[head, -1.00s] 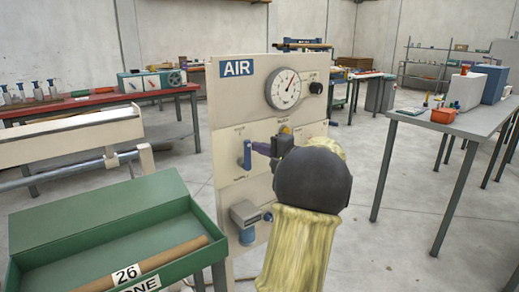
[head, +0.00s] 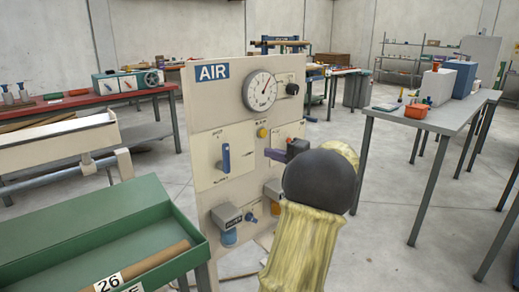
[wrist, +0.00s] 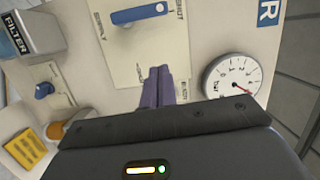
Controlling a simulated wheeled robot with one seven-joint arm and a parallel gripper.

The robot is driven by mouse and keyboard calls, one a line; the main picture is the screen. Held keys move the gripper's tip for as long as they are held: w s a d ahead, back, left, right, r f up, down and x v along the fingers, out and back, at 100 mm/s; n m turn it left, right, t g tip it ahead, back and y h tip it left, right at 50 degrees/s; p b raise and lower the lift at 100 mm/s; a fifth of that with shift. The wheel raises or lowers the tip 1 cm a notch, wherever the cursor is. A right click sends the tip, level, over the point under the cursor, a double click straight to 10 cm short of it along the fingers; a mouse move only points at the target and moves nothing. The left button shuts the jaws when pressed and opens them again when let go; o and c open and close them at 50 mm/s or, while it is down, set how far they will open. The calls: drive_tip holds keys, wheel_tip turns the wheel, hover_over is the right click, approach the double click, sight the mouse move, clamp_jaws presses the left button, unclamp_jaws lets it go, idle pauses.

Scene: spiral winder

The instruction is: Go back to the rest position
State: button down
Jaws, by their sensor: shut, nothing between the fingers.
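My gripper (head: 275,154) is in front of the cream AIR panel (head: 200,105), right of the blue lever handle. Its purple fingers are together and hold nothing; they also show shut in the wrist view (wrist: 158,85). The blue handle (head: 226,158) on the supply plate stands upright in the head view and is apart from the fingers. The same handle (wrist: 140,14) shows at the top of the wrist view. My dark wrist and yellow-sleeved arm hide the lower right part of the panel in the head view.
A round gauge (head: 260,91) and a yellow button (head: 262,132) are on the panel. A green tray (head: 95,235) stands at front left. A grey table (head: 450,118) stands at the right. Open floor lies between the panel and that table.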

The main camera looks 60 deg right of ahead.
drive_tip(key=shift+s, duration=0.65)
drive_tip(key=shift+w, duration=0.2)
